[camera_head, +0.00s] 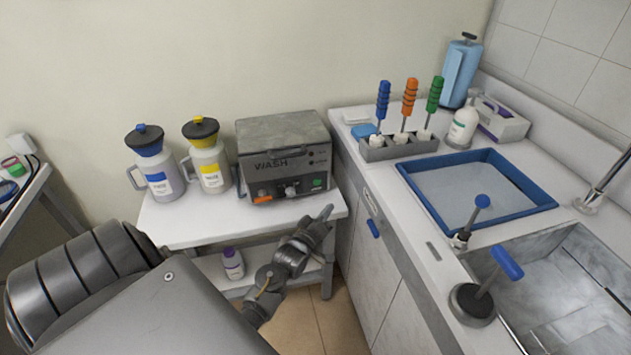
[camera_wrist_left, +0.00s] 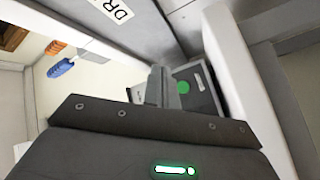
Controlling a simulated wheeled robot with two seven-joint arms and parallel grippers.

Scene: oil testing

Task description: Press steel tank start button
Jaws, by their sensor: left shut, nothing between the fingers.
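The steel tank (camera_head: 283,148) is a grey box marked WASH on a white side table. Its front panel has an orange switch (camera_head: 262,199), a middle knob (camera_head: 291,191) and a green start button (camera_head: 317,183) at the right end. My left gripper (camera_head: 328,212) is shut and empty, in front of the table's right front corner, below and a little right of the green button in the picture. In the left wrist view its fingers (camera_wrist_left: 163,88) point toward a dark panel with a green button (camera_wrist_left: 184,87). Contact cannot be told. My right gripper is not in view.
Blue-labelled (camera_head: 157,178) and yellow-labelled (camera_head: 208,165) jugs stand left of the tank. A purple-capped bottle (camera_head: 233,264) sits on the lower shelf. The white counter (camera_head: 350,130) with a blue tray (camera_head: 490,152) rises close on the right.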

